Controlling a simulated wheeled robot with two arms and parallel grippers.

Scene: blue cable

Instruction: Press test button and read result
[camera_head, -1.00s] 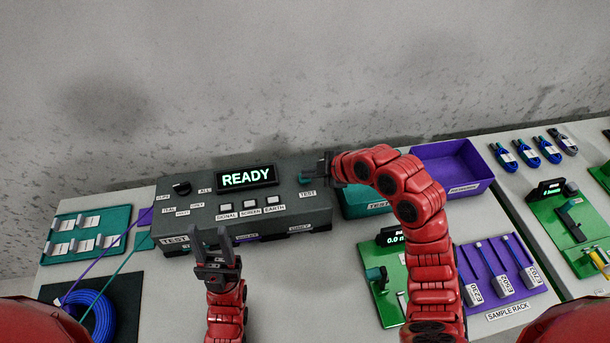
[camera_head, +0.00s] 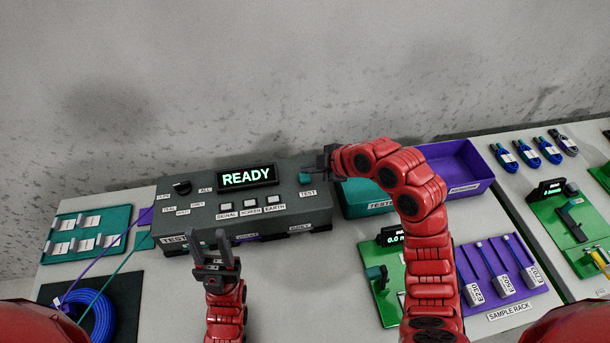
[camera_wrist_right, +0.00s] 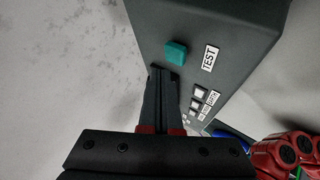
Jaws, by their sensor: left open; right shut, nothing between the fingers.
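The dark grey tester box (camera_head: 210,205) stands at the back of the table with its display (camera_head: 246,176) reading READY in green. The teal test button (camera_head: 306,179) is on the box's right end, above a TEST label; it also shows in the right wrist view (camera_wrist_right: 176,51). My right gripper (camera_head: 325,163) is shut and empty, just right of the button and above the box. In the right wrist view its fingertips (camera_wrist_right: 164,72) appear just short of the button; contact cannot be told. My left gripper (camera_head: 214,250) is open and empty in front of the box.
A blue cable coil (camera_head: 92,314) lies on a black mat at left, with purple and teal leads running to the box. A teal bin (camera_head: 368,205) and purple bin (camera_head: 468,166) stand right of the box. A purple sample rack (camera_head: 520,287) is at front right.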

